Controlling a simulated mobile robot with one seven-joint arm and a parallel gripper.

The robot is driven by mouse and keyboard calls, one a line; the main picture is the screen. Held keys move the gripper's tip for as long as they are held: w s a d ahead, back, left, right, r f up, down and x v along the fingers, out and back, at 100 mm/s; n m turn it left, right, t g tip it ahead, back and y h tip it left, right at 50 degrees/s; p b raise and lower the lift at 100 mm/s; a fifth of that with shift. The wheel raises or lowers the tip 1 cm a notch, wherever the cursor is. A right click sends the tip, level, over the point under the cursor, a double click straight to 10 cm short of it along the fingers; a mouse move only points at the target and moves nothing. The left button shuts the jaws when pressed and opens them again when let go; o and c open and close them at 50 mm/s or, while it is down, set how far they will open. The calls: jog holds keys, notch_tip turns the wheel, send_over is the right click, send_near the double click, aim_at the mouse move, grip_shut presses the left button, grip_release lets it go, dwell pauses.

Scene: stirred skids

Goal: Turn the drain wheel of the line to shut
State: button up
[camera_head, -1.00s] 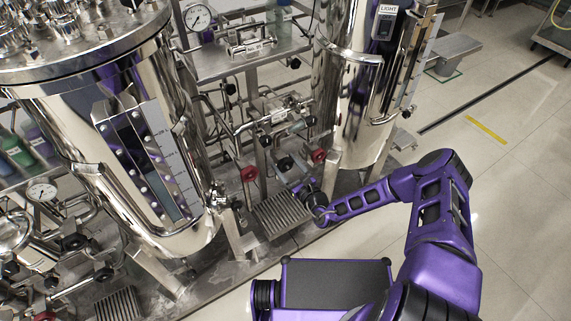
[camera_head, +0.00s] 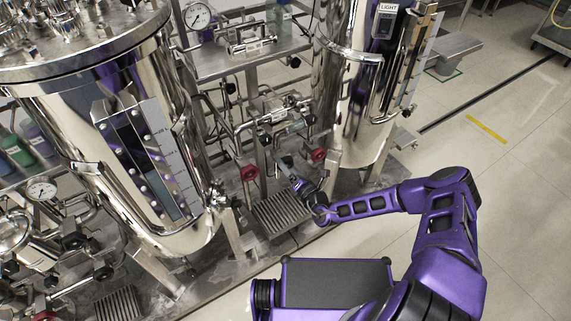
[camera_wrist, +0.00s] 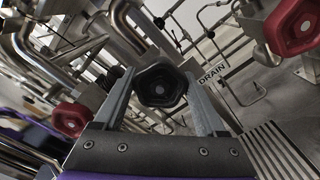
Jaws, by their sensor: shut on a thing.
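In the head view my gripper (camera_head: 291,172) reaches into the low piping between the two steel vessels and mostly hides the wheel there. The wheel's far side and its stem are hidden.
Red wheels (camera_head: 249,173) (camera_head: 318,155) stand left and right of my gripper; they also show in the wrist view (camera_wrist: 69,119) (camera_wrist: 294,27). Steel vessels (camera_head: 145,175) (camera_head: 358,130) flank the piping. A slotted drain grate (camera_head: 281,212) lies below. Open floor is at the right.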

jog(key=m, duration=0.4)
jog(key=shift+f+m+b, duration=0.1)
jog(key=shift+m+b, duration=0.2)
jog(key=shift+m, duration=2)
jog(key=shift+b, duration=0.3)
jog(key=o, duration=1.3)
jog(key=p+v, duration=0.1)
jog(key=v, duration=1.6)
jog(key=shift+s+d+p, duration=0.2)
jog(key=shift+s+p, duration=0.05)
jog(key=shift+p, duration=0.15)
